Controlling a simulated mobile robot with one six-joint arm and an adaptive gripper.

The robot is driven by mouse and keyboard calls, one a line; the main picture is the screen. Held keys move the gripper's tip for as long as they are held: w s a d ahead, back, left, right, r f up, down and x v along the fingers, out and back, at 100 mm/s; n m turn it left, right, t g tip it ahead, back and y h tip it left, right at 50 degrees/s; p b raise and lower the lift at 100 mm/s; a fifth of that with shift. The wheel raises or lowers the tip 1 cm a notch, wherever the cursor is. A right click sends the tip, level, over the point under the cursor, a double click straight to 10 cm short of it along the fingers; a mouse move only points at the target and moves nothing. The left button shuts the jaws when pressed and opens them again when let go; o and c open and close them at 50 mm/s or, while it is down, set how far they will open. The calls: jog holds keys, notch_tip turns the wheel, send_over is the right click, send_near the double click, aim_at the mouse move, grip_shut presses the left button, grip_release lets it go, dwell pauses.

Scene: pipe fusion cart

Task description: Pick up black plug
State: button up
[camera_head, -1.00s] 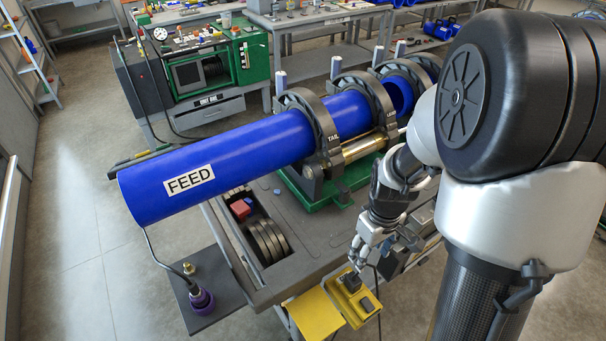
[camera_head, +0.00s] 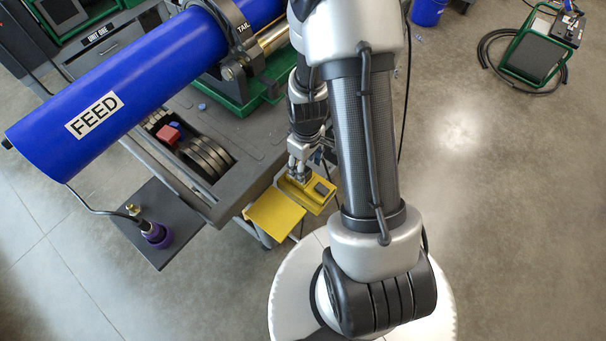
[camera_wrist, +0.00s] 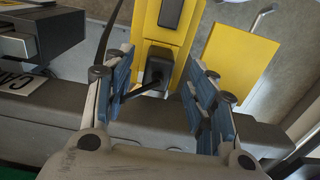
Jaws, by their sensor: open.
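The black plug (camera_wrist: 158,68) sits in a yellow holder (camera_wrist: 150,22), seen in the wrist view, with a dark lead running from its lower side. In the head view my gripper largely covers the plug. The yellow holder (camera_head: 303,197) is at the cart's near side there. My gripper (camera_wrist: 158,76) is open, with blue-grey finger pads left and right of the plug in the picture. I cannot tell whether either pad touches it. In the head view my gripper (camera_head: 299,168) is just above the holder's far end.
A second black piece (camera_head: 322,188) sits at the holder's near end. A yellow plate (camera_head: 274,215) lies beside the holder. The blue FEED pipe (camera_head: 150,85) lies across the cart at left. A purple-based connector (camera_head: 156,234) stands on a dark side shelf.

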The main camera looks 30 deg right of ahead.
jog(key=f, duration=0.1)
jog(key=f+b, duration=0.1)
jog(key=f, duration=0.1)
jog(key=w+f+b, duration=0.1)
jog(key=f, duration=0.1)
jog(key=shift+a+f, duration=0.1)
jog(key=shift+a, duration=0.05)
jog(key=shift+c, duration=0.2)
jog(key=c, duration=1.1)
jog(key=shift+r, duration=0.2)
